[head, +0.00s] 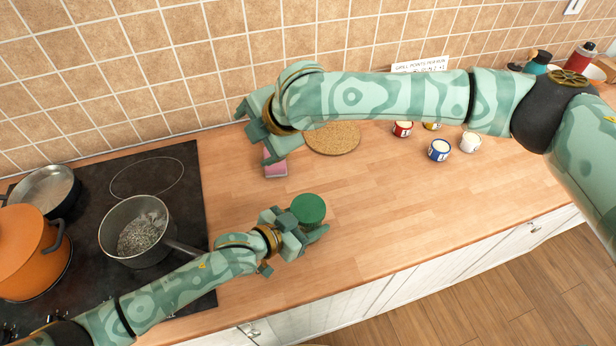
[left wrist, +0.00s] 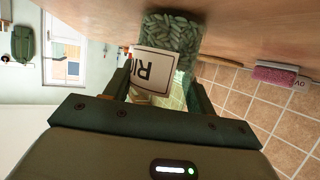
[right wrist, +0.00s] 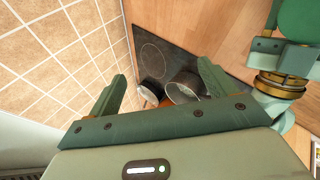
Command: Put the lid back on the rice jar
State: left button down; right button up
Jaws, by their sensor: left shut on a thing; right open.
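The rice jar stands on the counter, its white label with "RI" and greenish contents showing in the left wrist view (left wrist: 172,35). My left gripper (head: 304,228) is shut on the jar, one finger on each side. A flat green round piece (head: 308,208), which looks like the lid, covers the jar's top in the head view. It also shows at the edge of the right wrist view (right wrist: 300,16). I cannot tell whether it is fully seated. My right gripper (head: 262,128) is open and empty, near the wall behind the jar.
A pink block (head: 275,165) sits below my right gripper, beside a round cork mat (head: 335,140). Several small tins, including a blue one (head: 439,150), stand to the right. The hob (head: 165,165) with a saucepan (head: 137,230) and an orange pot (head: 28,250) is at left. The front-right counter is clear.

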jog(key=s+d+f+g+h, duration=0.3)
jog(key=s+d, duration=0.2)
jog(key=g+h, duration=0.2)
jog(key=h, duration=0.1)
send_over(308, 208)
jog(key=shift+s+a+f, duration=0.1)
jog(key=shift+a+f, duration=0.25)
jog(key=shift+f, duration=0.1)
jog(key=shift+d, duration=0.35)
jog(key=shift+f, duration=4.05)
